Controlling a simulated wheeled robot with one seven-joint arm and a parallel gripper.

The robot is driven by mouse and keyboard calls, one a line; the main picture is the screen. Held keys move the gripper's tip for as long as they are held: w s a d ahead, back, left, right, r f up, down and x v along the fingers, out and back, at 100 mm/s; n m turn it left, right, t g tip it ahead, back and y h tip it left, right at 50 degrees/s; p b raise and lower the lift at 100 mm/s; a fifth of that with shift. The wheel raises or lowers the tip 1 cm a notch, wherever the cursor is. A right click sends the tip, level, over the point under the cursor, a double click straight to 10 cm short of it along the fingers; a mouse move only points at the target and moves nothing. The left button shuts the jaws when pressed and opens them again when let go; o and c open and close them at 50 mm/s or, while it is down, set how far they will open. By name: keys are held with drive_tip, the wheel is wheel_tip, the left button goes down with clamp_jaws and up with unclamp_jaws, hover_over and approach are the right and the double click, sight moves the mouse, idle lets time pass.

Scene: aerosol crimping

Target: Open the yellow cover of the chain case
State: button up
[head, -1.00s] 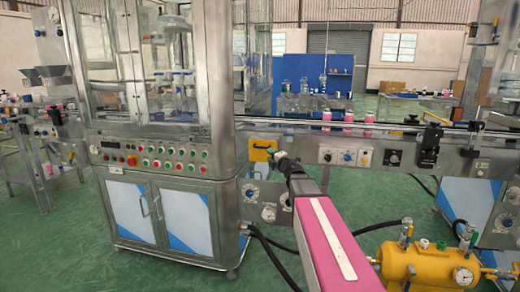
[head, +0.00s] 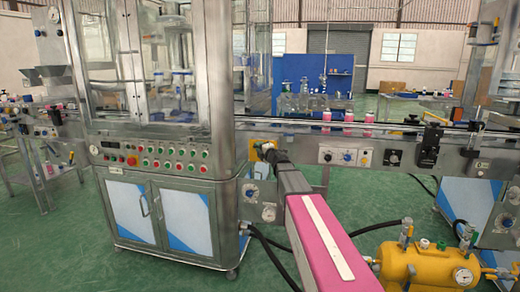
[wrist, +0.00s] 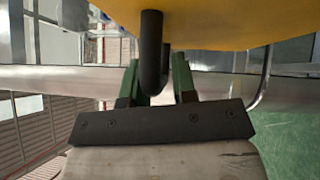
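The yellow cover (wrist: 235,22) fills the top of the wrist view, with a black bar handle (wrist: 152,50) on it. My gripper (wrist: 160,85) has its two green fingers apart, with the handle end between them. The handle looks close to the left finger, with a gap to the right finger. I cannot tell whether they touch. In the head view my gripper (head: 266,151) is right at the cover (head: 252,152) and hides most of it. Only bits of yellow show there, so I cannot see whether the cover has moved.
A steel machine cabinet (head: 166,158) with buttons stands left of my arm. The conveyor (head: 345,127) carries pink-bodied cans behind and right of it. A control panel with knobs (head: 345,157) is just right of my gripper. A yellow tank (head: 410,268) stands low at the right.

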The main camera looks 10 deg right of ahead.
clamp_jaws()
drive_tip(key=s+a+f+n+g+y, duration=0.1)
drive_tip(key=s+f+n+g+y, duration=0.1)
drive_tip(key=f+n+y, duration=0.5)
drive_tip(key=s+a+f+n+g+y, duration=0.1)
drive_tip(key=s+f+n+g+y, duration=0.2)
drive_tip(key=f+n+y, duration=0.4)
drive_tip(key=shift+n+g+y, duration=0.5)
drive_tip(key=shift+n+y, duration=0.7)
drive_tip(key=shift+n, duration=3.4)
drive_tip(key=shift+s, duration=0.1)
